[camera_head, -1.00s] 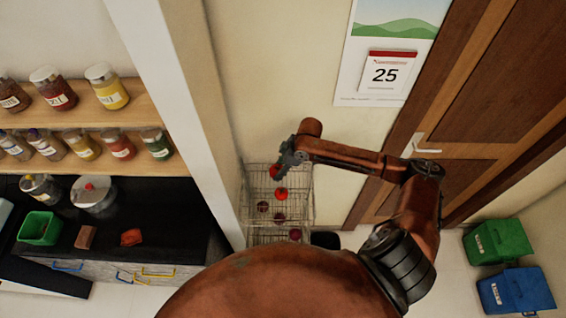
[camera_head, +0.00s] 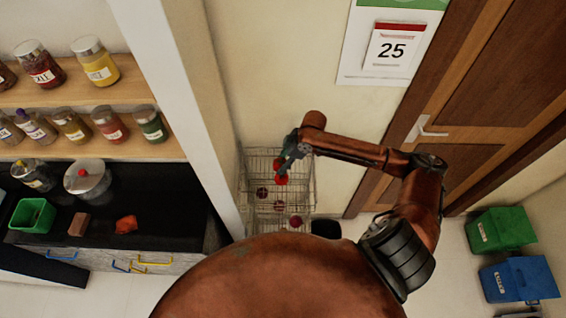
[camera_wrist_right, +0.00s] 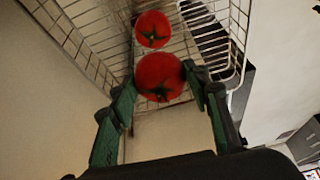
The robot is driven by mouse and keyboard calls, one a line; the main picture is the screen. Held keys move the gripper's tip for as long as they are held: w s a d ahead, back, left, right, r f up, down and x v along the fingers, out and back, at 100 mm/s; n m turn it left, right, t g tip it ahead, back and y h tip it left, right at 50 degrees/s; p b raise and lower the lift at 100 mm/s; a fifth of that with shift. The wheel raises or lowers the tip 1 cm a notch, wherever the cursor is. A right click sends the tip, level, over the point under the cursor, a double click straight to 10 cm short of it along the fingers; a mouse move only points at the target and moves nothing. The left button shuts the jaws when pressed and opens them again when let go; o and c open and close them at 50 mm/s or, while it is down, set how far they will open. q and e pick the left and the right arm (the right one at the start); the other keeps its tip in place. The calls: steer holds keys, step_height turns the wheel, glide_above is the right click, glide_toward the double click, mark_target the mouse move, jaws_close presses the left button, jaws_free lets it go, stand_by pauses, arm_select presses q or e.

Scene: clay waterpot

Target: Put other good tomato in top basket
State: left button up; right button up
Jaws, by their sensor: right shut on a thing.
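My right gripper (camera_head: 283,170) is at the top of a wire basket rack (camera_head: 309,190) by the wall. In the right wrist view, its two green fingers (camera_wrist_right: 165,95) are on either side of a red tomato (camera_wrist_right: 160,77) and shut on it. That tomato also shows partly behind the fingers in the head view (camera_head: 277,165). A second red tomato (camera_head: 281,180) lies in the top basket; in the wrist view it (camera_wrist_right: 152,29) sits just beyond the held one, with a narrow gap. My left gripper is out of view.
Darker reddish round items, one (camera_head: 262,193) and another (camera_head: 296,221), lie lower in the rack. A white wall edge (camera_head: 190,120) stands left of it. A black bin (camera_head: 326,229) is beside the rack's base. The door (camera_head: 440,150) is to the right.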

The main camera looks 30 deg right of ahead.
steer(key=shift+r, duration=0.1)
steer(key=o, duration=1.3)
steer(key=shift+c, duration=0.2)
steer(key=shift+d+r, duration=0.1)
steer(key=shift+r, duration=0.05)
steer(key=v, duration=1.1)
steer(key=shift+r, duration=0.25)
steer(key=shift+s+d, duration=0.1)
steer(key=shift+s, duration=0.05)
